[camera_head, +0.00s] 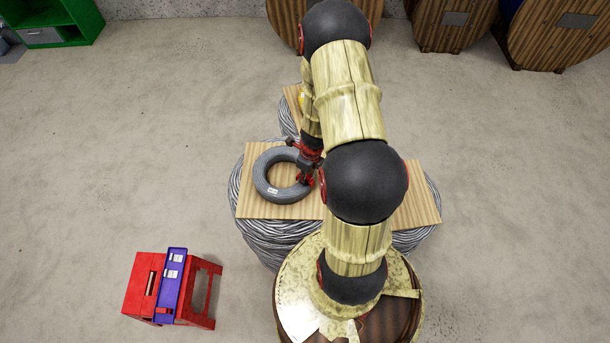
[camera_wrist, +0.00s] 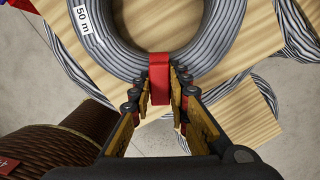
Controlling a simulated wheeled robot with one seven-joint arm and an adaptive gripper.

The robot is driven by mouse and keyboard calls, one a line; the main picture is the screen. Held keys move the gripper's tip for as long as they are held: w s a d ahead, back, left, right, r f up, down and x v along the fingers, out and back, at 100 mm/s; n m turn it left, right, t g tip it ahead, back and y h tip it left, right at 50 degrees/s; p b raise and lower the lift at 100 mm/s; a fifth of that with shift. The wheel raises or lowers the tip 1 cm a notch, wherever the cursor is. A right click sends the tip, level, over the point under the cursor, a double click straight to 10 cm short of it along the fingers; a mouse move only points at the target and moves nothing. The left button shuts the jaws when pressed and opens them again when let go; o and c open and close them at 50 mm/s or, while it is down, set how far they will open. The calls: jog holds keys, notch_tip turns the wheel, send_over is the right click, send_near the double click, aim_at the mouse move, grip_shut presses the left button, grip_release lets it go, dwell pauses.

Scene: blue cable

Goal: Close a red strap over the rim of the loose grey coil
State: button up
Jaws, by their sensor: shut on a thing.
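The grey coil (camera_head: 264,183) lies flat on a wooden board, with a white label on it. In the wrist view the coil (camera_wrist: 112,55) fills the top, and its label reads "50 m". A red strap (camera_wrist: 160,75) sits at the coil's near rim, its upper end against the rim. I cannot tell whether it is closed around the rim. My gripper (camera_wrist: 160,88) is shut on the strap, with a finger on each side. In the head view my gripper (camera_head: 307,178) is at the coil's right side, partly hidden by my arm.
The wooden board (camera_head: 250,209) rests on a large grey cable bundle (camera_head: 268,238). A red stand (camera_head: 143,283) with a blue item (camera_head: 172,270) is at lower left. Wooden reels (camera_head: 452,22) and a green shelf (camera_head: 84,20) line the back.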

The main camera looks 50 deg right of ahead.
jog(key=shift+r, duration=0.2)
jog(key=shift+r+p, duration=0.35)
jog(key=shift+p, duration=0.25)
jog(key=shift+r, duration=0.1)
jog(key=shift+f, duration=0.3)
jog(key=shift+f+b, duration=0.35)
jog(key=shift+b, duration=0.1)
jog(key=shift+f+b, duration=0.35)
jog(key=shift+f, duration=0.05)
dwell(0.4)
jog(key=shift+f, duration=0.25)
jog(key=shift+r, duration=0.3)
